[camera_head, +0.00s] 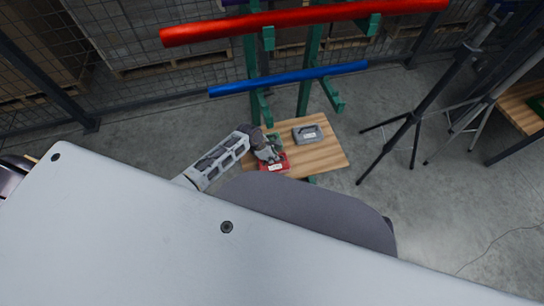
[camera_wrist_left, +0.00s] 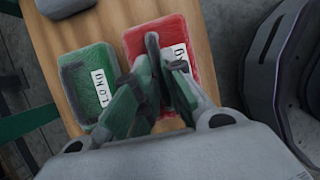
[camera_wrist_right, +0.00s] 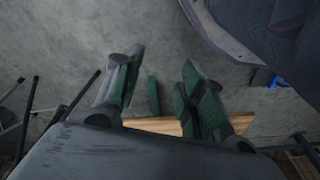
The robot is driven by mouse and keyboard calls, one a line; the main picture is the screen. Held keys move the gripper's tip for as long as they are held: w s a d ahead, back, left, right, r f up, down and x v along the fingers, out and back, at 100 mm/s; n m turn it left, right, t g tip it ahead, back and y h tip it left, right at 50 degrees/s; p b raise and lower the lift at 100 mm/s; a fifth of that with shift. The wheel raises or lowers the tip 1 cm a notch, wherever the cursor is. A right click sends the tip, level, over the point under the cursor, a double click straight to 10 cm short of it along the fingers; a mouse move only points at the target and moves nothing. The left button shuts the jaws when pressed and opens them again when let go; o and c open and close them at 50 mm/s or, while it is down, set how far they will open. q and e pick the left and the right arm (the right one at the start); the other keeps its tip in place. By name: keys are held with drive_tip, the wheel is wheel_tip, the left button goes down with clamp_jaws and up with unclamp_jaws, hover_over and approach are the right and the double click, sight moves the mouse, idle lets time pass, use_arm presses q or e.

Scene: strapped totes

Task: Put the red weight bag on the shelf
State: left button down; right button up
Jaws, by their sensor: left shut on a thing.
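The red weight bag (camera_head: 279,168) with a white label is at the front edge of the wooden shelf (camera_head: 325,158) in the head view. It also shows in the left wrist view (camera_wrist_left: 201,55), beside the green bag. My left gripper (camera_head: 272,158) is over the red bag; in the left wrist view its fingers (camera_wrist_left: 160,62) are close together, shut on the bag's handle, which they mostly hide. I cannot tell whether the bag rests on the wood or hangs just above it. My right gripper (camera_wrist_right: 155,85) is open and empty over the floor, seen only in the right wrist view.
A green bag (camera_wrist_left: 75,65) and a grey bag (camera_head: 308,134) lie on the shelf. A red bar (camera_head: 300,20) and a blue bar (camera_head: 290,77) cross the green rack above. Black tripods (camera_head: 412,118) stand at right, with another wooden table (camera_head: 517,108) beyond them.

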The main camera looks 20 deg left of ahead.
use_arm(q)
drive_tip(key=c, duration=1.5)
unclamp_jaws()
use_arm(e)
drive_tip(key=shift+f, duration=0.1)
use_arm(q)
drive_tip(key=shift+r, duration=0.15)
drive_tip(key=shift+r, duration=0.15)
drive_tip(key=shift+s+a+r+p, duration=0.2)
drive_tip(key=shift+r+p, duration=0.15)
drive_tip(key=shift+r, duration=0.1)
drive_tip(key=shift+p+v, duration=0.5)
drive_tip(key=shift+v, duration=0.7)
drive_tip(key=shift+p+v, duration=0.7)
drive_tip(key=shift+v, duration=1.05)
use_arm(e)
wheel_tip(320, 180, down, 8)
drive_tip(key=d, duration=0.2)
drive_tip(key=shift+s+f, duration=0.25)
drive_tip(key=shift+s, duration=0.05)
